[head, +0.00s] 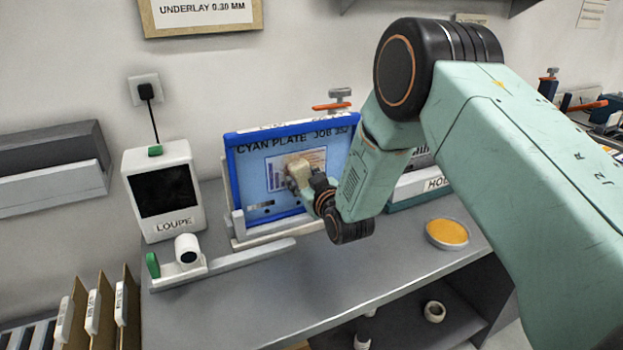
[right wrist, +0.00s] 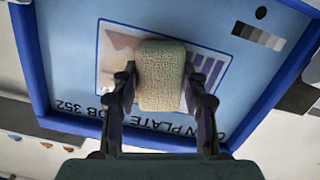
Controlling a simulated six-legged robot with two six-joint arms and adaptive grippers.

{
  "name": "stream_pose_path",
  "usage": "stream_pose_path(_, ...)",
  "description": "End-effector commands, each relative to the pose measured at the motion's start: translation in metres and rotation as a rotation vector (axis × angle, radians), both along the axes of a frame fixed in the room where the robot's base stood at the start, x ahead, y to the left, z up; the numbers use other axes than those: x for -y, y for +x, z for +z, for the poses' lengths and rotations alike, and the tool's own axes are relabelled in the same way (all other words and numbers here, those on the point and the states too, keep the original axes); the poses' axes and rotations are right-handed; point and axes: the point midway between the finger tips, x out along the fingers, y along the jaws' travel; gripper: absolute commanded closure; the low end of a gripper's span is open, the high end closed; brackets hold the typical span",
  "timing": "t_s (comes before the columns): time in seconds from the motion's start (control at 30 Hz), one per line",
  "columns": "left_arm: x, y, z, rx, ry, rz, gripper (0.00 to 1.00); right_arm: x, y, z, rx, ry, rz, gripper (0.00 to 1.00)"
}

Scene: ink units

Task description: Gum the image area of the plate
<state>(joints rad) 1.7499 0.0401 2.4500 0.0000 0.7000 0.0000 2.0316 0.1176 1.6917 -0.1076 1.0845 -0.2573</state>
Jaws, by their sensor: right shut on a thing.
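The cyan plate (head: 250,165) stands upright on the bench in a blue frame, its lettering "CYAN PLATE JOB 352" along the top. Its printed image area (head: 280,182) is a pale rectangle with bars in the middle. My right gripper (head: 305,182) is shut on a beige sponge (right wrist: 162,72) in front of that area. The sponge covers part of the image area (right wrist: 213,62) in the right wrist view; it touches or nearly touches the plate, I cannot tell which. A round dish of orange-yellow gum (head: 447,233) sits at the bench's right. My left gripper is out of view.
A white loupe unit with a dark screen (head: 165,190) stands left of the plate, a small white stand (head: 187,252) before it. Upright folders (head: 95,310) are at lower left. A labelled box (head: 420,185) is behind my right arm. The bench front (head: 300,285) is clear.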

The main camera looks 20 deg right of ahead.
Motion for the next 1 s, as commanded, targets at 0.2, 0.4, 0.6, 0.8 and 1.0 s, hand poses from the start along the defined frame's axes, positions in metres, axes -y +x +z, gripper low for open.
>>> stream_pose_path(0.2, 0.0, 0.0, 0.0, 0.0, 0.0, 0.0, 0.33, -0.008, 0.0, 0.001, 0.002, -0.001, 0.003, 0.81)
stream_pose_path(0.4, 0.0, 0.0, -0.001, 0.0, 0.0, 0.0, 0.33, -0.024, -0.001, 0.001, 0.002, -0.002, 0.003, 0.81)
stream_pose_path(0.6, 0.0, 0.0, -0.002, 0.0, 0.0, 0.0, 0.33, -0.036, -0.002, 0.001, 0.002, -0.001, 0.003, 0.81)
stream_pose_path(0.8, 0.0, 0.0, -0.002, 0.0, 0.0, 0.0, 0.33, -0.041, -0.002, 0.001, 0.003, -0.001, 0.002, 0.81)
stream_pose_path(1.0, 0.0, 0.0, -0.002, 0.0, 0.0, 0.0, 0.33, -0.057, -0.002, 0.001, 0.002, -0.002, 0.003, 0.81)
